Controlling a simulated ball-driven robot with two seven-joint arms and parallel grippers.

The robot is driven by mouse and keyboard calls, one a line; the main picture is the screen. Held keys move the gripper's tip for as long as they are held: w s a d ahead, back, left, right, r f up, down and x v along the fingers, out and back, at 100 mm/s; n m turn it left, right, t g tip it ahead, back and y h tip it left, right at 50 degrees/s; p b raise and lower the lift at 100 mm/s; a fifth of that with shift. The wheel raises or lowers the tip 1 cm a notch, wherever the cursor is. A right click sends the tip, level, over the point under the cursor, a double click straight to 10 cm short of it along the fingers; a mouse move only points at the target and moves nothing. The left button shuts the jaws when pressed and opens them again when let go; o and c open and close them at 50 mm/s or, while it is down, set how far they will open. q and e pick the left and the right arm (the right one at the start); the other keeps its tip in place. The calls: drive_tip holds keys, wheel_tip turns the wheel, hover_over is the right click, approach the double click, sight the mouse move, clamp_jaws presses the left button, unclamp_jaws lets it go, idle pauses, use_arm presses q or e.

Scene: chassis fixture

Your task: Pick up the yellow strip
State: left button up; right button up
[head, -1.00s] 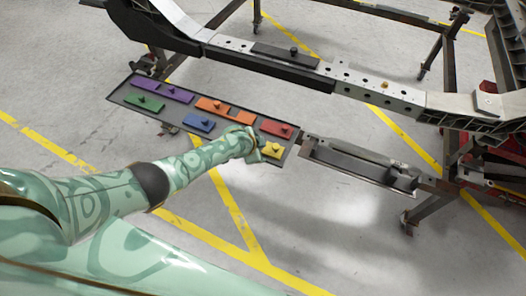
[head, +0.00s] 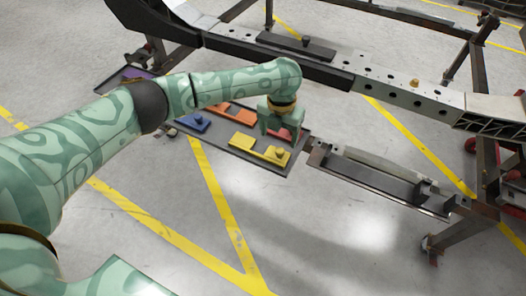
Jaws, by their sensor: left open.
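The yellow strip (head: 243,144) lies flat on the dark tray (head: 270,167) near its right front edge, with a small raised knob towards its right end. My left gripper (head: 281,130) comes in from the left with its jaws pointing down. It is open, over the red strip (head: 279,134), just behind the knob end of the yellow strip. It partly hides the red strip. I cannot tell its exact height above the tray. My right gripper is not in view.
Orange (head: 236,111) and blue (head: 193,121) strips lie on the same tray, and my arm hides part of it. A purple strip (head: 136,73) shows at the far left. A long chassis beam (head: 370,75) runs behind. A narrow metal trough (head: 375,175) extends right.

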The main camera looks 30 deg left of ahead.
sight(277, 150)
use_arm(q)
wheel_tip(277, 150, down, 4)
drive_tip(key=shift+r+b, duration=0.15)
drive_tip(key=shift+b, duration=0.45)
drive_tip(key=shift+f, duration=0.4)
wheel_tip(277, 150, down, 3)
drive_tip(key=b, duration=0.2)
drive_tip(key=shift+a+f+b, duration=0.15)
drive_tip(key=shift+b, duration=0.2)
drive_tip(key=shift+w+f, duration=0.1)
drive_tip(key=shift+f, duration=0.4)
drive_tip(key=shift+r, duration=0.1)
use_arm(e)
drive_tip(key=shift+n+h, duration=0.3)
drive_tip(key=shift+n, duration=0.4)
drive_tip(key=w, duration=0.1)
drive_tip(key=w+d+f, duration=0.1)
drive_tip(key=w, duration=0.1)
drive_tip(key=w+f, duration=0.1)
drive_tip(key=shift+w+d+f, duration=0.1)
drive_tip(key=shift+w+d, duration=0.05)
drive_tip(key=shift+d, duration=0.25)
use_arm(q)
drive_tip(key=c, duration=0.7)
